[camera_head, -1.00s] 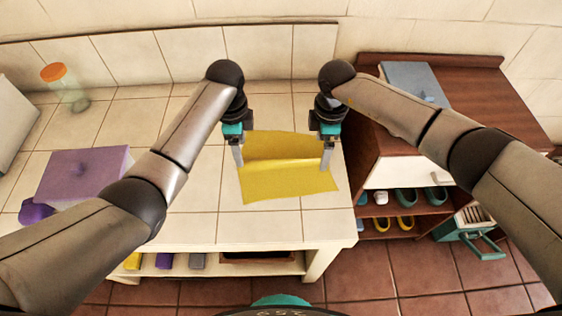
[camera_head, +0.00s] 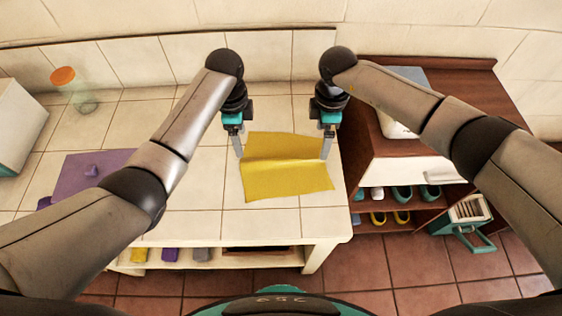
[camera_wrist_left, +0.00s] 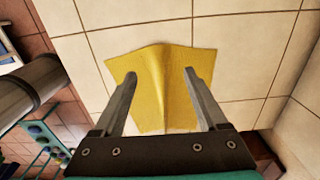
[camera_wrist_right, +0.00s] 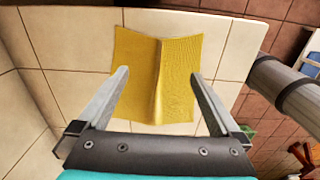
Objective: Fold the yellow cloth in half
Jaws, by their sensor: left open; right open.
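The yellow cloth (camera_head: 288,185) lies spread on the tiled counter, with a low ridge running left to right across its middle. The front and back parts lie on either side of this ridge, not on top of each other. My left gripper (camera_head: 239,155) is open and empty at the cloth's left edge, near the ridge's end. My right gripper (camera_head: 326,155) is open and empty at the right edge. Both wrist views show spread fingers over the cloth, in the left one (camera_wrist_left: 150,95) and the right one (camera_wrist_right: 160,90). Exact fingertip height is unclear.
A brown wooden cabinet (camera_head: 390,165) with shoes stands close at right. The counter (camera_head: 265,225) is clear in front of the cloth.

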